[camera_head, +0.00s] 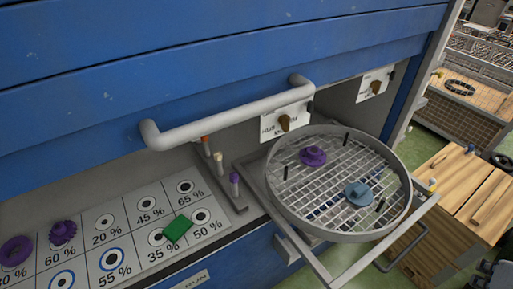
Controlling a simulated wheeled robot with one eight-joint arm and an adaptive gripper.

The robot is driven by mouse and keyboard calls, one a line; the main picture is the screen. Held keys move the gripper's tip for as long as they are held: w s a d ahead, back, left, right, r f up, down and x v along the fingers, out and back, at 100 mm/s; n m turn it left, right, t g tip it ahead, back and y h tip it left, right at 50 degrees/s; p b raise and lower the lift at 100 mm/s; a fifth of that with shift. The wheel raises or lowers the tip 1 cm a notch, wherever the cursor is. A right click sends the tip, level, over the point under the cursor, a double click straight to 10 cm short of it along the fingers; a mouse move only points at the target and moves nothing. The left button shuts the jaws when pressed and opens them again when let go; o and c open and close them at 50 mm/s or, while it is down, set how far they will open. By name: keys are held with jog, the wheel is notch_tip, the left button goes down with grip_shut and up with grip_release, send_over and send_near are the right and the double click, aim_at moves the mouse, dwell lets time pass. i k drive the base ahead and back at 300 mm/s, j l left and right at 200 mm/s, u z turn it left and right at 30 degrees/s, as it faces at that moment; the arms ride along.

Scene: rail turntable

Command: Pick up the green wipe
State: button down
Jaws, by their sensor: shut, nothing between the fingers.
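The green wipe (177,229) is a small, flat, dark green square. It lies at a slant on the white printed chart (101,230), over the border between the cells marked 35 % and 50 %. It covers part of the printed circle above 35 %. Nothing touches it from above. My gripper does not show in this view.
Purple round parts (62,232) sit on the chart's left side. Several thin upright pegs stand behind the wipe on a grey holder (230,185). A round mesh basket (330,227) holds a purple and a blue part. A grey handle (222,115) juts out above the chart.

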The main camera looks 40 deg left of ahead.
aim_at(175, 230)
jog(key=u, duration=2.4)
jog(key=z, duration=1.75)
jog(key=u, duration=1.75)
jog(key=i+j, duration=0.2)
jog(key=j, duration=0.2)
jog(key=i+j+z, duration=0.1)
jog(key=j, duration=0.25)
jog(key=i+j, duration=0.25)
jog(key=j, duration=0.15)
